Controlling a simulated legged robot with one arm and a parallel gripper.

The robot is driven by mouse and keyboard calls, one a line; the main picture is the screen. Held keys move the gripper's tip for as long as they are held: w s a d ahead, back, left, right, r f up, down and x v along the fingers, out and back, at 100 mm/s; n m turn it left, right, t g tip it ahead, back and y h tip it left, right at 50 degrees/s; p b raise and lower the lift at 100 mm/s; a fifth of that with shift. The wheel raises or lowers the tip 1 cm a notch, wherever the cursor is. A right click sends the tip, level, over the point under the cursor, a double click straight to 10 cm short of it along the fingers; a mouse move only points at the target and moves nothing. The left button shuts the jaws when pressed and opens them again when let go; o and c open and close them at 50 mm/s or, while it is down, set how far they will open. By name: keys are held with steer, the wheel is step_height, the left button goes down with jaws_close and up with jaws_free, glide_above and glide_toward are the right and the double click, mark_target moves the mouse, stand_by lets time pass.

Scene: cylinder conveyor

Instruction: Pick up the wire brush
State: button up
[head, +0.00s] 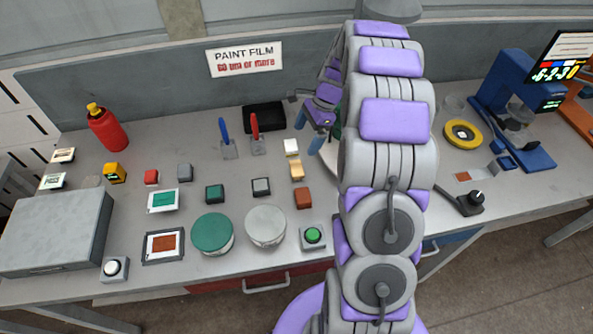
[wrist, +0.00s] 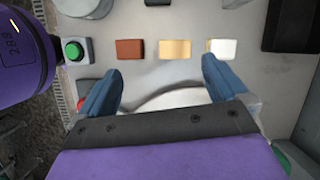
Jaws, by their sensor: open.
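I cannot make out a wire brush for certain in either view; my arm hides part of the bench in the head view. My gripper (head: 309,136) is above the bench just left of my arm, and it also shows in the wrist view (wrist: 162,72), with its two blue fingers wide apart and nothing held between them. Beyond the fingertips, a red-brown block (wrist: 130,49), a tan block (wrist: 175,49) and a white block (wrist: 222,49) lie in a row. A pale curved-edged thing (wrist: 180,96) shows between the fingers, partly hidden by my gripper.
A blue-handled scraper (head: 224,138) and a red-handled scraper (head: 256,135) lie left of my gripper, near a black tray (head: 264,117). A green round tin (head: 212,234), a grey round tin (head: 266,227) and a green button (head: 312,236) are nearer the front edge.

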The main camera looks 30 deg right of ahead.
steer(key=w+d+f+m, duration=0.2)
steer(key=d+f, duration=0.2)
steer(key=d, duration=0.1)
steer(key=b, duration=0.3)
glide_above(294, 168)
steer(key=d, duration=0.2)
steer(key=f, duration=0.9)
steer(key=shift+s+a, duration=0.2)
steer(key=shift+s, duration=0.15)
steer(key=shift+f, duration=0.35)
steer(key=d+f, duration=0.2)
steer(key=shift+w+d+f+b, duration=0.1)
steer(key=shift+d+f+b, duration=0.15)
steer(key=shift+f+b, duration=0.05)
steer(key=a, duration=0.1)
steer(key=a+f, duration=0.1)
steer(key=a, duration=0.1)
steer(key=a+f, duration=0.1)
steer(key=shift+w+a+f+b, duration=0.15)
steer(key=shift+w+a+b, duration=0.1)
steer(key=shift+a+b, duration=0.15)
steer(key=d, duration=0.3)
steer(key=shift+f, duration=0.2)
steer(key=c, duration=0.5)
steer(key=shift+c, duration=0.7)
steer(key=shift+a, duration=0.35)
steer(key=shift+c, duration=0.8)
steer(key=shift+a+r, duration=0.25)
steer(key=shift+a, duration=0.6)
steer(key=shift+c, duration=0.5)
